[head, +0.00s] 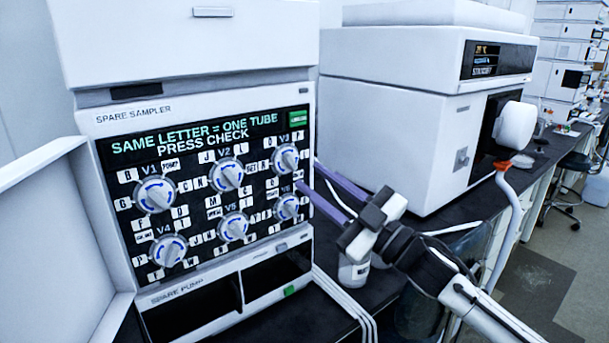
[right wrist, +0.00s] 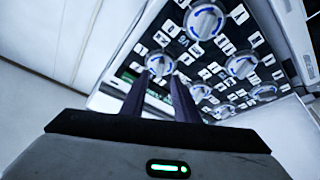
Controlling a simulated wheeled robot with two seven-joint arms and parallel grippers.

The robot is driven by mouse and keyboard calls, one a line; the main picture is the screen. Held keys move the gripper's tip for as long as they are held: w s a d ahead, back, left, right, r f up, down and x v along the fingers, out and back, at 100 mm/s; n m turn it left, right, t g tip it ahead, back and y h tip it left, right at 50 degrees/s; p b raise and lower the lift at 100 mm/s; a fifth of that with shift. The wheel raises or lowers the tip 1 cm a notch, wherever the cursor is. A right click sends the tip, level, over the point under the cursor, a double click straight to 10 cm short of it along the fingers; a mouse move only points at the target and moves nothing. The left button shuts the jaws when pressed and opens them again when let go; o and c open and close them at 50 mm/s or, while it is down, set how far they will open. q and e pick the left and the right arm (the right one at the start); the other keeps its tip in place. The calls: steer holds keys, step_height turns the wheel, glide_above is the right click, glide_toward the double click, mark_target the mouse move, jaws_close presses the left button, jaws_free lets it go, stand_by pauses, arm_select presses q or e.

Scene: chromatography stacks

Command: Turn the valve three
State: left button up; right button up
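Valve three, a round silver-white knob with blue arc marks under the label V3 (head: 286,157), is at the upper right of the black panel (head: 190,212) on the spare sampler. My right gripper (head: 308,174) is open and empty. Its two dark purple fingers point at the panel from the right, just right of valve three and apart from it in the head view. In the right wrist view valve three (right wrist: 160,63) shows beyond and between the fingertips (right wrist: 160,82), which hide its lower edge. My left gripper is not in view.
Valve six (head: 286,207) is just below valve three, and valve two (head: 226,175) is to its left. Several other knobs share the panel. A green-labelled button (head: 298,118) is above valve three. A white-capped bottle (head: 354,270) stands under my right gripper. An open white door (head: 55,235) is at left.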

steer(key=v, duration=0.6)
steer(key=shift+b, duration=0.35)
